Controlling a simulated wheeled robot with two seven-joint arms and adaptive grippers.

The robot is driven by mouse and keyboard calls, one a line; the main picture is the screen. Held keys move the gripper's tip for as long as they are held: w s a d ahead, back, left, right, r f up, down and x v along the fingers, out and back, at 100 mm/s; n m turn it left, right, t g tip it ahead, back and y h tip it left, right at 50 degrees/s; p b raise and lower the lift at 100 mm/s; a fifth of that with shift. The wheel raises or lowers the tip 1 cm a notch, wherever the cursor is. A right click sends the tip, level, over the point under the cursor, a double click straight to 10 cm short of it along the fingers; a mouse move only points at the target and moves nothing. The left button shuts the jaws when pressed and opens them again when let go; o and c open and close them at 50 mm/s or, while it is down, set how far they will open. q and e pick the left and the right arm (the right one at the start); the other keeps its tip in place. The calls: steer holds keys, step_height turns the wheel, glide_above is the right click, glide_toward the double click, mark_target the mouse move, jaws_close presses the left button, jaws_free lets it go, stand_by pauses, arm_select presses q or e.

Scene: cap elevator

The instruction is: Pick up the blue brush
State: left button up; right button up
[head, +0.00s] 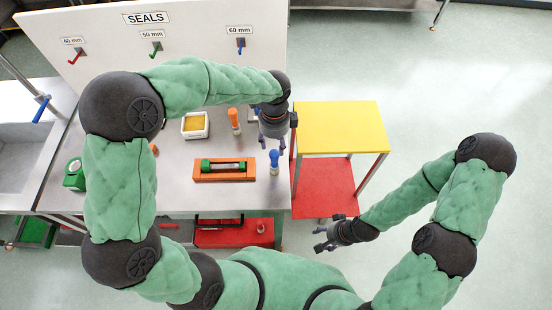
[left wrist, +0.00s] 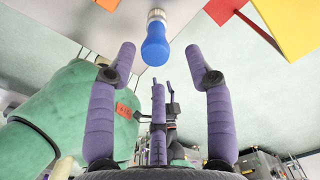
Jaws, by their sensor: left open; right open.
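The blue brush (head: 274,160) stands near the right edge of the steel table, its blue handle upward. In the left wrist view its rounded handle (left wrist: 155,48) and pale collar show beyond the fingertips. My left gripper (head: 273,137) is open and empty, just behind the brush in the head view. In the left wrist view the open fingers (left wrist: 160,62) have the handle ahead, roughly centred in the gap, with no visible contact. My right gripper (head: 324,240) is open and empty, low and to the right of the table. The brush's bristles cannot be made out.
An orange tray (head: 223,178) holding a green-ended part lies left of the brush. An orange-handled brush (head: 234,118) and a white box (head: 195,135) stand behind. A yellow-topped stand (head: 342,125) is right of the table. The SEALS board (head: 190,40) rises at the back.

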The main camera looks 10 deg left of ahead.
mark_target(274, 151)
arm_select(q)
step_height(274, 151, down, 4)
steer(key=shift+r, duration=0.1)
steer(key=shift+s+f+b, duration=0.2)
steer(key=shift+f+b, duration=0.1)
steer(key=shift+f, duration=0.2)
step_height(274, 151, down, 4)
steer(key=shift+s+f+b, duration=0.15)
steer(key=shift+b, duration=0.25)
jaws_close()
